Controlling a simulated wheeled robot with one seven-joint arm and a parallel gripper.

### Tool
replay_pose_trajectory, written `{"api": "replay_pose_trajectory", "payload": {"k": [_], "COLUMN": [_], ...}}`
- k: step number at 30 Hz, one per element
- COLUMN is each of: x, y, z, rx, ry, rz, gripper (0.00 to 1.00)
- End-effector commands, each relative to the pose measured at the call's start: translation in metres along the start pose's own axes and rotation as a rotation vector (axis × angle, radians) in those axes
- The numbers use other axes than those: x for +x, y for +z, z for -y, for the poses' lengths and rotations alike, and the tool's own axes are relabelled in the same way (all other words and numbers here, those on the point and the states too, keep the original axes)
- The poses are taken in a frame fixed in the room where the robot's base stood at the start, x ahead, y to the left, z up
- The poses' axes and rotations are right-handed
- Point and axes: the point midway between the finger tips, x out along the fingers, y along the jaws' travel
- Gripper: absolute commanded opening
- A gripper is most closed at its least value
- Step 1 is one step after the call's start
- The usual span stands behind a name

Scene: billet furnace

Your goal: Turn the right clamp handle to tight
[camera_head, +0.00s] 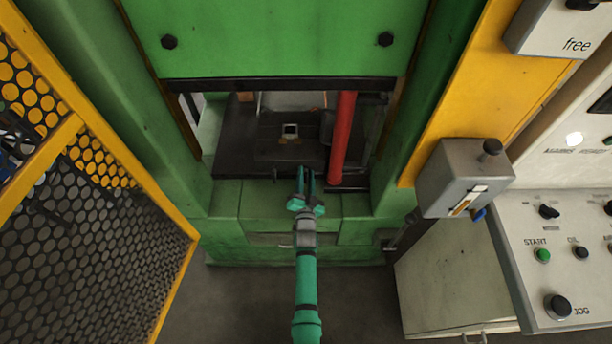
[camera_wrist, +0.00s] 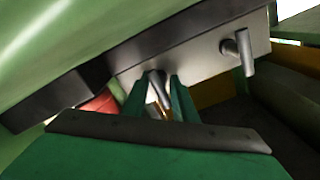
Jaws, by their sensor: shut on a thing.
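My gripper (camera_head: 305,178) is at the front edge of the dark machine bed (camera_head: 236,162), with its green fingers pointing into the press opening. In the wrist view the fingers (camera_wrist: 160,92) are closed around the dark right clamp handle (camera_wrist: 156,82), which shows between them. Its lower part is hidden by the fingers, and its exact angle is unclear.
A red column (camera_head: 343,138) stands close to the right of my gripper. Green press frame walls flank the opening. A yellow mesh guard (camera_head: 90,170) is at left. A grey switch box (camera_head: 465,177) and control panel (camera_head: 560,255) are at right.

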Motion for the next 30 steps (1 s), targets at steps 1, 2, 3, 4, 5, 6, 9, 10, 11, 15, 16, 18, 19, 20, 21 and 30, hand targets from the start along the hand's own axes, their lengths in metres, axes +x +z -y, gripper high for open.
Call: {"api": "replay_pose_trajectory", "payload": {"k": [1, 2, 3, 4, 5, 6, 9, 10, 11, 15, 16, 18, 19, 20, 21, 30], "x": [0.0, 0.0, 0.0, 0.0, 0.0, 0.0, 0.0, 0.0, 0.0, 0.0, 0.0, 0.0, 0.0, 0.0, 0.0, -0.02], "y": [0.001, 0.001, 0.001, 0.001, 0.001, 0.0, 0.0, 0.0, 0.0, 0.0, 0.0, 0.0, 0.0, 0.0, 0.0, 0.001], "z": [0.001, 0.001, 0.0, 0.0, 0.0, 0.0, -0.001, -0.001, -0.001, -0.001, -0.001, -0.001, -0.001, -0.001, -0.001, -0.002], "rx": [0.01, 0.012, 0.014, 0.015, 0.016, 0.016, 0.016, 0.016, 0.016, 0.015, 0.014, 0.013, 0.013, 0.013, 0.012, 0.012], "ry": [0.0, 0.0, 0.0, 0.0, 0.0, 0.001, 0.001, 0.001, 0.001, 0.001, 0.001, 0.001, 0.001, 0.001, 0.001, 0.002], "rz": [0.001, 0.001, 0.001, 0.001, 0.001, 0.001, 0.001, 0.0, 0.001, 0.0, 0.0, 0.0, 0.0, 0.0, 0.0, 0.001], "gripper": [0.03, 0.03, 0.03, 0.03, 0.03, 0.03, 0.03, 0.03, 0.03, 0.31, 0.31, 0.31, 0.31, 0.31, 0.31, 0.31]}}
